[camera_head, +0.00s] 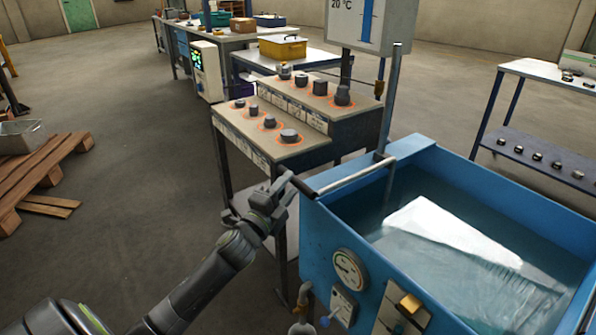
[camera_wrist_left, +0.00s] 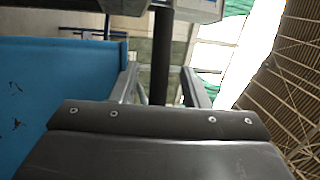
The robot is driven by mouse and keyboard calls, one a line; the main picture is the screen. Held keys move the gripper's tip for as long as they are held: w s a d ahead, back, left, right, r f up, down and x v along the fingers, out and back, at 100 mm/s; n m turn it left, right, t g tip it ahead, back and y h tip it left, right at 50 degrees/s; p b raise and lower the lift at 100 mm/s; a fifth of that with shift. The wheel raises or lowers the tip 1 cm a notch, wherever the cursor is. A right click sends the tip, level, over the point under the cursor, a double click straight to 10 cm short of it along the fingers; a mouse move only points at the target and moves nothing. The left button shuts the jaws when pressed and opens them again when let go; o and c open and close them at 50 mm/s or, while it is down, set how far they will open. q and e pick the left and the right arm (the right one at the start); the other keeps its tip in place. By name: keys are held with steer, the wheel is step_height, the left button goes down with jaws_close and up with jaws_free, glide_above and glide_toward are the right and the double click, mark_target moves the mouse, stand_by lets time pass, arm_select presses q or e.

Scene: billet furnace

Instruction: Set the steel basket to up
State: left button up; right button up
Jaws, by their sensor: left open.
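The blue tank (camera_head: 325,235) stands at the right, filled with water. I cannot make out a steel basket in the water; a bright white reflection covers much of the surface. A steel lever (camera_head: 352,178) with a black grip (camera_head: 304,188) sticks out over the tank's left rim, joined to an upright post (camera_head: 391,100). My left gripper (camera_head: 288,186) is open at the black grip. In the left wrist view the black grip (camera_wrist_left: 161,55) runs between the two parted fingers (camera_wrist_left: 160,88). Whether they touch it is unclear. My right gripper is not in view.
A knob bench (camera_head: 268,150) stands close behind my left gripper. A gauge (camera_head: 349,269) sits on the tank's front. A temperature sign (camera_head: 370,22) rises behind. A wooden pallet (camera_head: 45,170) lies at the left, with open floor between.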

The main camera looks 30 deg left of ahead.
arm_select(q)
steer(key=shift+w+r+p, duration=0.2)
steer(key=shift+w+r, duration=0.05)
steer(key=shift+w, duration=1.1)
steer(key=shift+w+r+p, duration=0.2)
steer(key=shift+w, duration=1.1)
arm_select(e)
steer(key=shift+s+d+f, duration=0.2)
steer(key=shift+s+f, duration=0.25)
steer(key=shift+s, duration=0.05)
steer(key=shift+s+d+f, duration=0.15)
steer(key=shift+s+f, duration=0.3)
arm_select(q)
jaws_close()
